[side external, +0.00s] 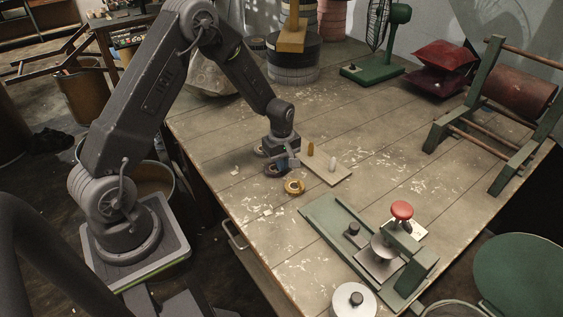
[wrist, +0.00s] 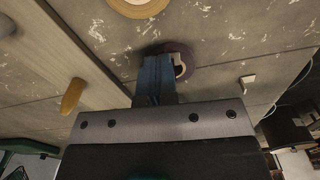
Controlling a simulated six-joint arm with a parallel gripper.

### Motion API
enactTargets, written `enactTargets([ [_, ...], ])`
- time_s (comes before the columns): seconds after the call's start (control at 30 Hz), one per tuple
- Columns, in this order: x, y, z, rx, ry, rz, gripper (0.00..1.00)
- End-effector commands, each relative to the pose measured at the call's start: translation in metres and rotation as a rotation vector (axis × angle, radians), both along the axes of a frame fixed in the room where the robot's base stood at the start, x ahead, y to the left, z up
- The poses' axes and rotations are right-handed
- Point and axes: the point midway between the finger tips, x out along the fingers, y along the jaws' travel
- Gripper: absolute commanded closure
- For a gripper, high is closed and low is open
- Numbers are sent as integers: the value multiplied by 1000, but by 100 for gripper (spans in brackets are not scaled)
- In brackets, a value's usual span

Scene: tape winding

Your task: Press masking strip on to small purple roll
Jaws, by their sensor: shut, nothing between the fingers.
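The small purple roll (wrist: 187,48) lies on the table, right at my fingertips in the wrist view. In the side view it is a small dark ring (side external: 270,170) beside my gripper (side external: 284,161). My gripper's blue fingers (wrist: 155,76) are shut with nothing between them. They cover the roll's left part; whether they touch it I cannot tell. A pale piece (wrist: 182,58) shows at the roll's inner edge next to the fingers; it may be the masking strip, but I cannot tell how it is attached.
A yellow tape roll (side external: 294,187) lies close by. A green press with a red knob (side external: 402,210) stands nearer the front. Bare table lies between.

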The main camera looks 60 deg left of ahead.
Motion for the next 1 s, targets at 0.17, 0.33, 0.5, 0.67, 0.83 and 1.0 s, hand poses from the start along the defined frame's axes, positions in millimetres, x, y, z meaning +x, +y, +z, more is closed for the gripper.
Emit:
enactTargets([
  [0.17,0,0,0,0,0,0,100],
  [0.33,0,0,0,0,0,0,100],
  [0.5,0,0,-2,0,0,0,100],
  [0.67,0,0,-3,0,0,0,100],
  [0.83,0,0,-5,0,0,0,100],
  [1.0,0,0,-7,0,0,0,100],
])
